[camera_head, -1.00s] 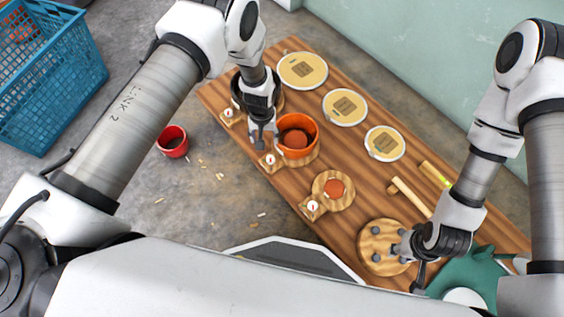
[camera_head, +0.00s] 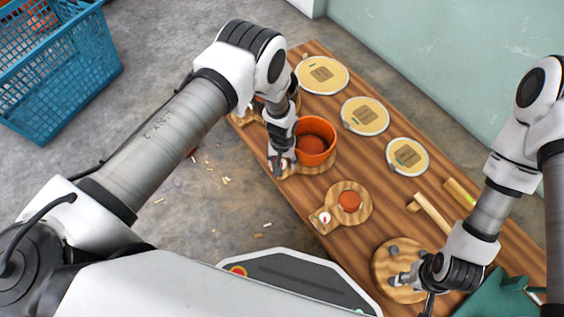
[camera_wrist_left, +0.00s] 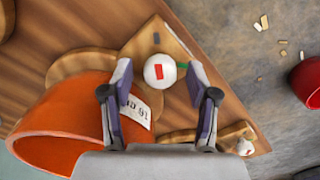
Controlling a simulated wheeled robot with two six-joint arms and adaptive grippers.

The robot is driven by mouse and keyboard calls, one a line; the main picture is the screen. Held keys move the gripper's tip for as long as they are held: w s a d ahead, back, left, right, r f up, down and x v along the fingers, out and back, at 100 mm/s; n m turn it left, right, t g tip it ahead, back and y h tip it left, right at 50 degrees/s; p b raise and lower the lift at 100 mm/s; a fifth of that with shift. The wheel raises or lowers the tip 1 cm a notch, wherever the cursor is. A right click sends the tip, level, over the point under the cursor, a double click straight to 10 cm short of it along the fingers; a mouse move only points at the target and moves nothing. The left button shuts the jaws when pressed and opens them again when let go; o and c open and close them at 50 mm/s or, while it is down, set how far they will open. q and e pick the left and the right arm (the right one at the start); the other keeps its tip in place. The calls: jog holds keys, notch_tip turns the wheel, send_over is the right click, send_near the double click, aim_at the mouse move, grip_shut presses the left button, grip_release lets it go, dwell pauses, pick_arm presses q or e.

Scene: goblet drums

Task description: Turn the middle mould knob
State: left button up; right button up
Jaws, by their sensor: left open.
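The middle mould is an orange pot (camera_head: 328,136) on a round wooden base, with a white knob marked in red on its base tab. In the left wrist view the knob (camera_wrist_left: 160,71) lies between the fingertips of my open left gripper (camera_wrist_left: 160,85), with gaps at both sides. The orange pot (camera_wrist_left: 60,125), with a paper label, is left of the fingers. In the head view my left gripper (camera_head: 281,164) is at the knob and mostly hides it. My right gripper (camera_head: 397,280) is over a round wooden board (camera_head: 385,263) with grey pegs; its jaws are unclear.
A smaller mould with an orange disc (camera_head: 350,201) and its own knob (camera_head: 324,218) stands nearer. Another knob (camera_wrist_left: 244,147) shows in the left wrist view. Several round yellow plates (camera_head: 321,74) line the wall side. A red cup (camera_wrist_left: 308,80) is on the floor.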

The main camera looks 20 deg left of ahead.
pick_arm(q)
grip_shut()
